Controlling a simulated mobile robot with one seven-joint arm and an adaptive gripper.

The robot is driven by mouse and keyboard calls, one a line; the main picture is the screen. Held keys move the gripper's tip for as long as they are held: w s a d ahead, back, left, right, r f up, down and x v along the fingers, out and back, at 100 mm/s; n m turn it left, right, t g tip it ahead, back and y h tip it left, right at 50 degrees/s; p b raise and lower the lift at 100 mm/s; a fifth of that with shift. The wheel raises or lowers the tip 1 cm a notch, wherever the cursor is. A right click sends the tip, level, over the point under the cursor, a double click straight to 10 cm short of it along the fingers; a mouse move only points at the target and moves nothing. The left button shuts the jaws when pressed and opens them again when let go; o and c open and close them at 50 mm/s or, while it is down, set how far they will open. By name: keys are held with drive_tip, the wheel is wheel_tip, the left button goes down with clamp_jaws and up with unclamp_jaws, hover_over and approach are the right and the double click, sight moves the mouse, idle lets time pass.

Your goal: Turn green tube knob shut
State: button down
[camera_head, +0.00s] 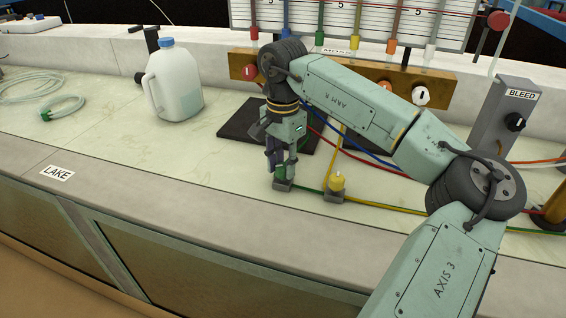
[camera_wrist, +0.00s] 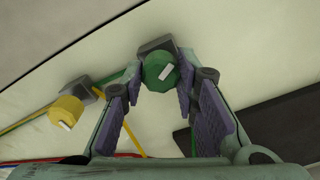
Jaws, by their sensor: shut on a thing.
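The green knob (camera_wrist: 160,71) sits between the two fingertips of my gripper (camera_wrist: 159,80) in the wrist view. It has a white bar on its face, slanting up to the right. The knob stands on a dark block (camera_wrist: 155,45). In the head view my gripper (camera_head: 282,163) points straight down over the small grey block (camera_head: 283,186) near the front of the bench, and its fingers mostly hide the knob. My gripper is shut on the knob's sides. A green tube (camera_head: 311,190) runs right from the block.
A yellow knob (camera_head: 337,181) on its own block stands close to the right; it shows at left in the wrist view (camera_wrist: 66,111). A dark mat (camera_head: 240,122) lies behind my gripper. A white jug (camera_head: 176,85) stands back left. The bench front-left is clear.

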sight(283, 166)
drive_tip(key=c, duration=1.2)
unclamp_jaws()
drive_tip(key=shift+c, duration=0.2)
drive_tip(key=shift+r, duration=0.1)
wheel_tip(283, 166, up, 12)
